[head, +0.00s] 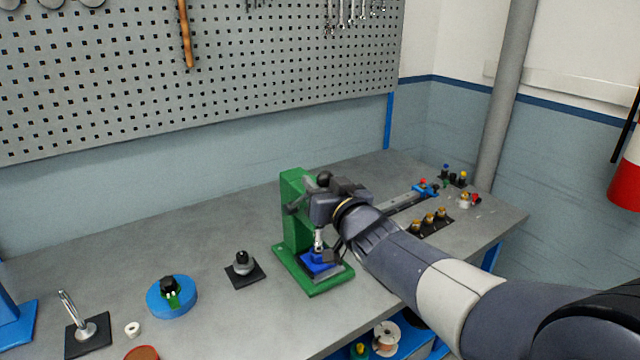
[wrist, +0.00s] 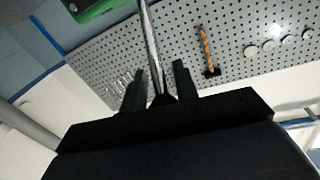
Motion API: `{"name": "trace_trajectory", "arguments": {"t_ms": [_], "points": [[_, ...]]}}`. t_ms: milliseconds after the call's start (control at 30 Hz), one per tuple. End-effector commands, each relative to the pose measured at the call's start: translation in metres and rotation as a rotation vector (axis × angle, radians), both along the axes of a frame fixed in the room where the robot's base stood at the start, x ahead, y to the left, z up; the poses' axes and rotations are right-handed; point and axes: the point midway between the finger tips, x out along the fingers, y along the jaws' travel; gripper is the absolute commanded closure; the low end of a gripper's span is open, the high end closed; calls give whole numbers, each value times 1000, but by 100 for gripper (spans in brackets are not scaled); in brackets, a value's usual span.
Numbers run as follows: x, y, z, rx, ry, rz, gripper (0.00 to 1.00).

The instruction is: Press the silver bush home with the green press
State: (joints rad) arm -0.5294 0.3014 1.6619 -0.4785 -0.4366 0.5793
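The green press (head: 292,190) stands on the bench, and part of it shows at the top left of the wrist view (wrist: 95,8). Its silver ram (head: 319,238) points down over a blue holder (head: 318,263) on the press base. I cannot make out the silver bush clearly; the small silver part under the ram is too small to tell. A silver lever rod (wrist: 149,45) runs from the press between the two black fingers of my gripper (wrist: 160,80). A gap shows beside the rod; I cannot tell whether the fingers grip it. My arm hides the press's right side.
Left of the press are a dark part on a black pad (head: 243,265), a blue round stand (head: 172,298) and a white ring (head: 132,329). Several brass parts (head: 429,219) and a blue clamp (head: 426,190) lie to the right. The bench behind the press is clear.

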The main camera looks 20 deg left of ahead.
Motion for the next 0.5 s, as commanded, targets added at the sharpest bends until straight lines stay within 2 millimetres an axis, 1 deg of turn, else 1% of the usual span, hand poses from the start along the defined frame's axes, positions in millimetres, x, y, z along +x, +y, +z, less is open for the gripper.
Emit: {"name": "trace_trajectory", "arguments": {"t_ms": [33, 67, 333, 500], "points": [[0, 0, 0, 0, 0, 0, 75], [0, 0, 0, 0, 0, 0, 78], [0, 0, 0, 1, -1, 0, 100], [0, -1, 1, 2, -1, -1, 100]]}}
